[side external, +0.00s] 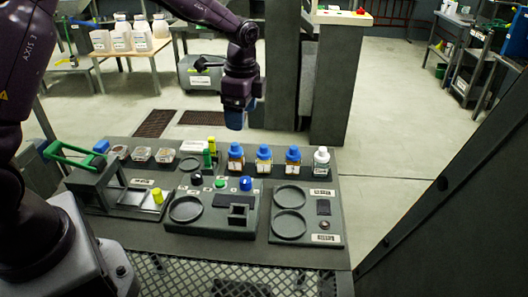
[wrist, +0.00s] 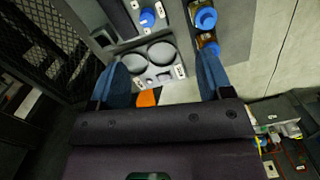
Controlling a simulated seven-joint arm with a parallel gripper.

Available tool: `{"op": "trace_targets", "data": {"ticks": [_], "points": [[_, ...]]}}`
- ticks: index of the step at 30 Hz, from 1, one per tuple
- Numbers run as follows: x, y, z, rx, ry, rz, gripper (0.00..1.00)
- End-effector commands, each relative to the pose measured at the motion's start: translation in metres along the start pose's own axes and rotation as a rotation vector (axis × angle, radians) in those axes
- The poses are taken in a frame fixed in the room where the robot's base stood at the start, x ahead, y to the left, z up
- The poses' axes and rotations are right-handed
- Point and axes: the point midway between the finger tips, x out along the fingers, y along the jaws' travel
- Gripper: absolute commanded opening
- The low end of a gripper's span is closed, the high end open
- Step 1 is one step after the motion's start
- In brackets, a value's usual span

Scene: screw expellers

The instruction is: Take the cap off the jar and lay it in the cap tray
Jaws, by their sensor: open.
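My gripper (side external: 235,120) hangs open and empty above the back of the bench, a little above the row of bottles. Its two blue fingers are spread apart in the wrist view (wrist: 163,65). Three amber jars with blue caps stand upright in a row, the left (side external: 236,158), middle (side external: 264,160) and right (side external: 293,161) ones. A pale bottle with a white cap (side external: 321,162) stands at the row's right end. I cannot tell which is the task's jar. Round recesses lie in the right tray (side external: 331,228) and the middle panel (side external: 180,231); which is the cap tray is unclear.
A blue knob (side external: 246,183) and a green button (side external: 220,183) sit on the middle panel. Clear dishes (side external: 141,154) and a green-handled fixture (side external: 75,160) stand at the left. The space above the bench is open.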

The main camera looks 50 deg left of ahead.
Motion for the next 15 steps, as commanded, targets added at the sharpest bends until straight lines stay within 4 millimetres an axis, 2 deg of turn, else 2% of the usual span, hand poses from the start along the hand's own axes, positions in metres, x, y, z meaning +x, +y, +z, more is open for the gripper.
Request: {"op": "trace_targets", "data": {"ticks": [1,4,6,9,15], "points": [[0.021,-0.017,-0.008,0.138,-0.01,0.012,0.72],[0.039,-0.042,-0.019,0.421,-0.017,0.003,0.72],[0.038,-0.056,-0.025,0.595,-0.019,-0.021,0.72],[0.023,-0.07,-0.03,0.787,-0.026,-0.066,0.72],[0.025,-0.069,-0.029,0.974,-0.037,-0.06,0.72]]}}
